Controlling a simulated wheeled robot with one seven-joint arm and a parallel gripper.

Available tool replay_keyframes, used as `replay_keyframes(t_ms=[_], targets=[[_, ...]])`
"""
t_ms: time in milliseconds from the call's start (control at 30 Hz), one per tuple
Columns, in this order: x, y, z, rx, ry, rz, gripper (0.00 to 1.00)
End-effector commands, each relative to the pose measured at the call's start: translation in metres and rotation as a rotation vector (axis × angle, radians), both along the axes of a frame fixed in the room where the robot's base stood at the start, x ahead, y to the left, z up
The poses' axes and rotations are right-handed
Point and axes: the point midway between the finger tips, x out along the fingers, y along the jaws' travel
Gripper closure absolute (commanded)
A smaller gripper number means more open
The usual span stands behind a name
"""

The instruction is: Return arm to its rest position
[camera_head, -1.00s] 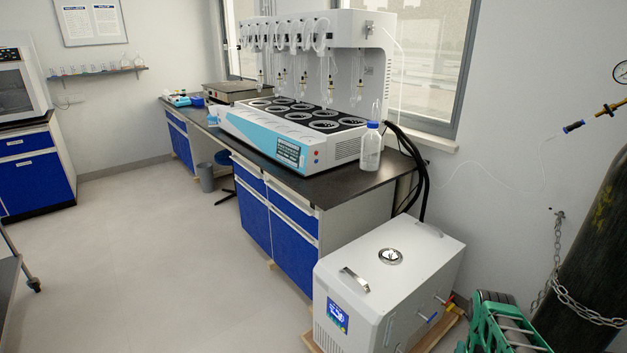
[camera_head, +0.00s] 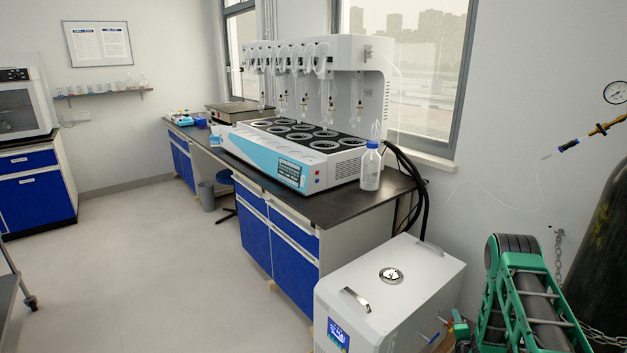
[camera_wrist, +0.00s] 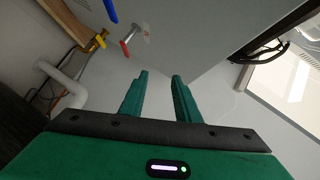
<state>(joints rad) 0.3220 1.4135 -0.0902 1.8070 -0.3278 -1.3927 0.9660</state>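My gripper (camera_wrist: 160,95) shows in the wrist view with its two green fingers apart and nothing between them. It is out of sight in the head view. There, my green arm (camera_head: 525,300) stands at the lower right, to the right of the white chiller box (camera_head: 420,275). In the wrist view the chiller's side, with a red-handled valve (camera_wrist: 128,43) and a blue handle (camera_wrist: 110,10), lies beyond the fingers. I cannot tell the exact gap to it.
A dark bench (camera_head: 330,208) carries the multi distiller (camera_head: 290,155) and a blue-capped bottle (camera_head: 370,168). A dark gas cylinder (camera_head: 605,250) with a chain stands right behind my arm. The floor (camera_head: 150,270) at left is clear.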

Motion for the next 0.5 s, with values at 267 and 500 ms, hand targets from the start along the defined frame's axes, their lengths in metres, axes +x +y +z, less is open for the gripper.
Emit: replay_keyframes(t_ms=[267,500], targets=[[0.026,-0.002,0.081,-0.126,0.194,0.108,0.70],[0.019,-0.004,0.148,-0.226,0.369,0.186,0.70]])
